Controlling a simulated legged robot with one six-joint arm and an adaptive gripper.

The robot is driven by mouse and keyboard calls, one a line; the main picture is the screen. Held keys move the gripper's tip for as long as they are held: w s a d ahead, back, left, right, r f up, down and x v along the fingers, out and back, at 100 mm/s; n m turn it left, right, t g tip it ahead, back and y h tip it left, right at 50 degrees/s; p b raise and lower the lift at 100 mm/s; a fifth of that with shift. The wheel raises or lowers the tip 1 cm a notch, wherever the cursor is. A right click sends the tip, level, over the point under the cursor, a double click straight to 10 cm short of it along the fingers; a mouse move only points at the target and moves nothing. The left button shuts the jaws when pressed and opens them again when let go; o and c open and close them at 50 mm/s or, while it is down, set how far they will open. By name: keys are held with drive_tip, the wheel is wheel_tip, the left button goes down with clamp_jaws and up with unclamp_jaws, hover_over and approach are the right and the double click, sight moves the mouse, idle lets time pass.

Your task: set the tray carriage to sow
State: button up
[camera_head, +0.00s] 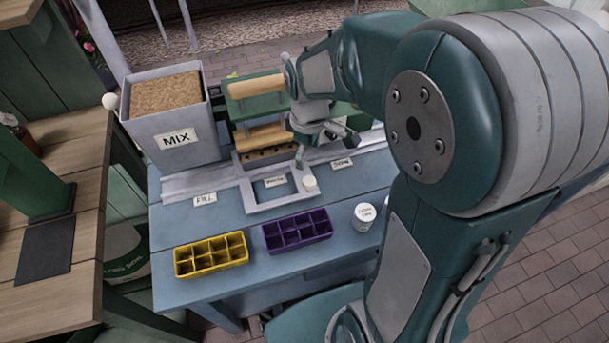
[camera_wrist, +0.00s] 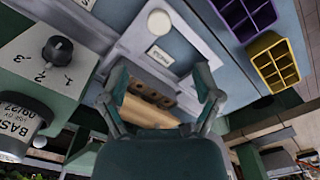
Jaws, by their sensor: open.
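The tray carriage is a pale grey open frame (camera_head: 249,203) on the blue bench, at the middle of its rail. My gripper (camera_head: 326,146) is open and empty above and behind the carriage's right side. Its spread fingers show in the wrist view (camera_wrist: 163,88), apart from the knob.
Yellow (camera_head: 211,257) and purple (camera_head: 297,231) cell trays and a white lidded jar (camera_head: 364,216) stand along the front. A numbered dial (camera_wrist: 58,50) shows in the wrist view.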

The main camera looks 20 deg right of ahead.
sight(309, 180)
wheel_tip(309, 180, down, 10)
drive_tip(key=shift+d+f, duration=0.1)
drive_tip(key=shift+f, duration=0.15)
drive_tip(key=shift+c, duration=0.2)
drive_tip(key=shift+s+d, duration=0.1)
drive_tip(key=shift+d, duration=0.05)
clamp_jaws()
